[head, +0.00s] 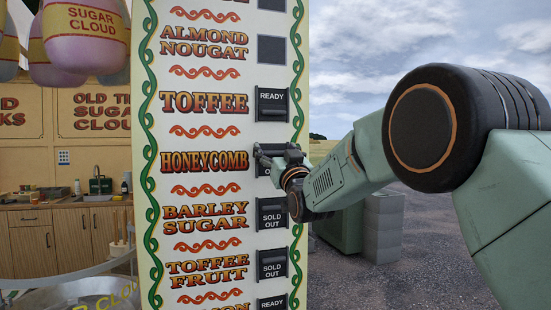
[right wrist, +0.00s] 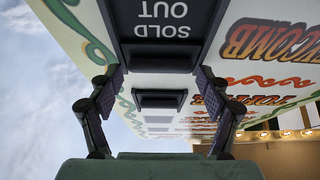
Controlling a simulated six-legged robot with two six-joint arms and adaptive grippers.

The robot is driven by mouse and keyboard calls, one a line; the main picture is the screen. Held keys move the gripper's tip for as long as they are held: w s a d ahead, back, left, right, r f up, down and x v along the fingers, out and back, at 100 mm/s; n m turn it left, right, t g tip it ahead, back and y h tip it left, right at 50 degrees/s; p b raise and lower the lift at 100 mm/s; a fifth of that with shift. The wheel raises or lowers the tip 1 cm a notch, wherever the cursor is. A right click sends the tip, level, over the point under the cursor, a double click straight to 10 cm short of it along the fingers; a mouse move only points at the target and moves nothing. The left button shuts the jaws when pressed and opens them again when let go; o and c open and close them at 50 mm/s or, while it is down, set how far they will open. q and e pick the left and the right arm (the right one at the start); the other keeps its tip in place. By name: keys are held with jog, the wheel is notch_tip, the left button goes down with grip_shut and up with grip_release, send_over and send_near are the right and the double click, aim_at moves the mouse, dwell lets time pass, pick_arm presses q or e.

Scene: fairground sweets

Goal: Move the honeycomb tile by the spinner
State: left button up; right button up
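The honeycomb tile is a dark tile in the HONEYCOMB row of the menu board (head: 200,140). In the head view my right gripper (head: 276,160) is in front of it and hides most of it. The tile (right wrist: 160,30) shows in the right wrist view, upside down, reading SOLD OUT. The fingers are spread, with a gap visible on each side. The spinner (head: 75,292), a round metal bowl, is at bottom left. My left gripper is not in view.
The toffee tile (head: 272,104) above reads READY. The barley sugar tile (head: 272,216) and toffee fruit tile (head: 272,264) below read SOLD OUT. Hanging sugar cloud bags (head: 84,36) and a wooden counter (head: 70,235) stand left of the board. Open gravel (head: 420,265) lies right.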

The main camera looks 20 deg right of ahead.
jog(key=shift+o, duration=0.2)
jog(key=shift+s+f, duration=0.15)
jog(key=shift+s, duration=0.05)
jog(key=shift+f, duration=0.15)
jog(key=shift+w+f, duration=0.1)
jog(key=shift+s+f, duration=0.35)
jog(key=shift+s, duration=0.15)
jog(key=v, duration=1.1)
jog(key=shift+r, duration=0.4)
